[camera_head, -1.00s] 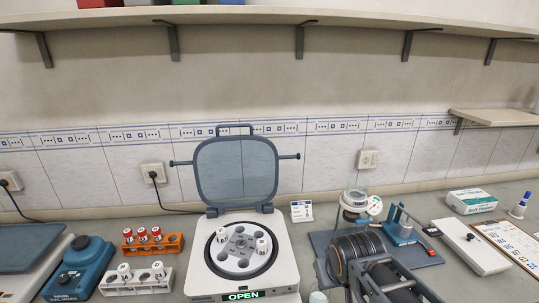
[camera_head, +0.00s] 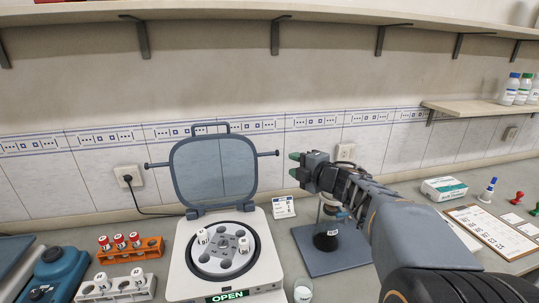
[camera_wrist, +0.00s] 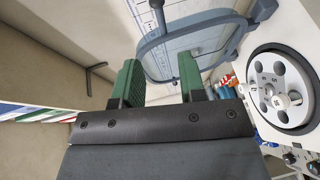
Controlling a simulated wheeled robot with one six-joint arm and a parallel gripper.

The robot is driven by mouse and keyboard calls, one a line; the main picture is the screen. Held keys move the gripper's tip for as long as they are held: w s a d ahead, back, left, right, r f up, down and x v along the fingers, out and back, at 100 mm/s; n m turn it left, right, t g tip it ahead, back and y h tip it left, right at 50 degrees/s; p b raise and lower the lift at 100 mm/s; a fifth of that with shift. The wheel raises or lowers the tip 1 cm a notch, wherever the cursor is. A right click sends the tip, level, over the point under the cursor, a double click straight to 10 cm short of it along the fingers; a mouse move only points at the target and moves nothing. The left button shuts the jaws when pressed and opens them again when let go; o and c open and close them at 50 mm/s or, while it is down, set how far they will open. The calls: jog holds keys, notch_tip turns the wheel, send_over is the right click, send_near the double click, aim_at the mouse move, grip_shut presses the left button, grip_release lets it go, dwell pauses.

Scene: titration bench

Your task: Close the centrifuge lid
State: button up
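The centrifuge (camera_head: 181,280) is a white box on the bench with a round rotor and a lit OPEN sign on its front. Its blue-grey lid (camera_head: 214,170) stands upright at the back, with a handle on top and a bar at each side. My gripper (camera_head: 296,165) is in the air to the right of the lid, apart from it, with green fingertips towards the lid's right side bar. The wrist view shows the gripper's green fingers (camera_wrist: 158,83) spread with nothing between them. The lid (camera_wrist: 193,37) and rotor (camera_wrist: 268,90) lie beyond and to the right there.
An orange rack (camera_head: 129,252) and a white rack (camera_head: 122,291) with capped tubes stand left of the centrifuge. A stand with a dark base (camera_head: 305,250) is right of it, under my arm. A shelf (camera_head: 240,14) runs above.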

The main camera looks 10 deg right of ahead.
aim_at(269, 154)
jog(key=p+x, duration=0.1)
jog(key=x, duration=1.2)
jog(key=shift+w+a, duration=0.1)
grip_shut()
